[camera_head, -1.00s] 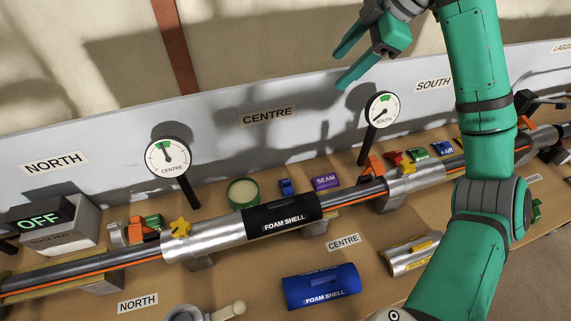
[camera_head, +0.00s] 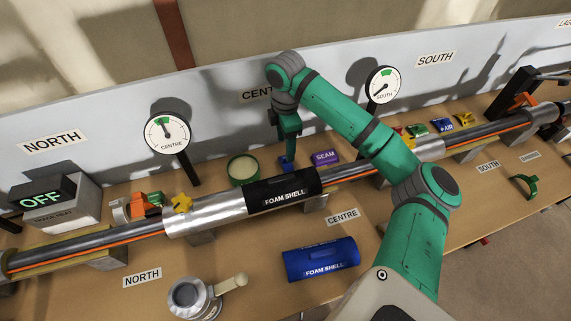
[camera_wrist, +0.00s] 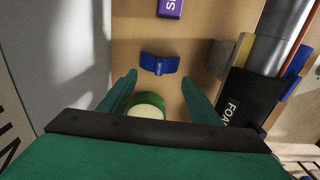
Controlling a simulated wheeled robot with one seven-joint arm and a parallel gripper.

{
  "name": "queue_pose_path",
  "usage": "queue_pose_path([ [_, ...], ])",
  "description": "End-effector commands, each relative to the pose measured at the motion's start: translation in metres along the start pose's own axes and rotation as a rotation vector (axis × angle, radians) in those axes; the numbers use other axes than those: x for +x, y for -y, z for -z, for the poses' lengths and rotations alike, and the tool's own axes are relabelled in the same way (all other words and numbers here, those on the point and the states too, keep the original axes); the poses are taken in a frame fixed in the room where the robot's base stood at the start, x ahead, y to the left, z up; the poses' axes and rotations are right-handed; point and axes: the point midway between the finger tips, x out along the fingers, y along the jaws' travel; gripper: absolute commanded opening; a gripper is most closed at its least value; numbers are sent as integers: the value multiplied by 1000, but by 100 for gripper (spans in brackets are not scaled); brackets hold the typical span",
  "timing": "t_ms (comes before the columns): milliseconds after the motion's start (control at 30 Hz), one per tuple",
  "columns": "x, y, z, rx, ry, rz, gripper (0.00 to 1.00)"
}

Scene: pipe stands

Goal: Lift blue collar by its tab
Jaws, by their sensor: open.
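The small blue collar (camera_head: 285,167) stands on the wooden bench behind the pipe, just left of the purple SEAM block. In the wrist view the blue collar (camera_wrist: 160,64) is a curved blue piece with a small pale mark on it. My gripper (camera_head: 290,155) is above and close to it, pointing down, and partly covers it in the head view. In the wrist view my gripper (camera_wrist: 159,79) is open and empty, with the collar just beyond its fingertips, roughly centred between them. I cannot tell the exact height gap.
A green round container (camera_head: 242,169) with a cream top stands left of the collar. The purple SEAM block (camera_head: 325,157) is to the right. The pipe with a black FOAM SHELL sleeve (camera_head: 284,190) runs in front, and the grey back panel (camera_head: 225,115) rises behind.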

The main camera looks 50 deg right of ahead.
Motion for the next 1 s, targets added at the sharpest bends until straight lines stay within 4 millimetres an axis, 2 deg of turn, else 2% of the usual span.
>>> queue_pose_path([
  [100, 16, 0, 0, 1, -1, 1, 57],
  [367, 33, 0, 0, 1, -1, 0, 57],
  [633, 69, -1, 2, 1, -1, 1, 57],
  [967, 77, -1, 3, 0, -3, -1, 57],
  [1000, 76, -1, 3, 0, -3, -1, 52],
])
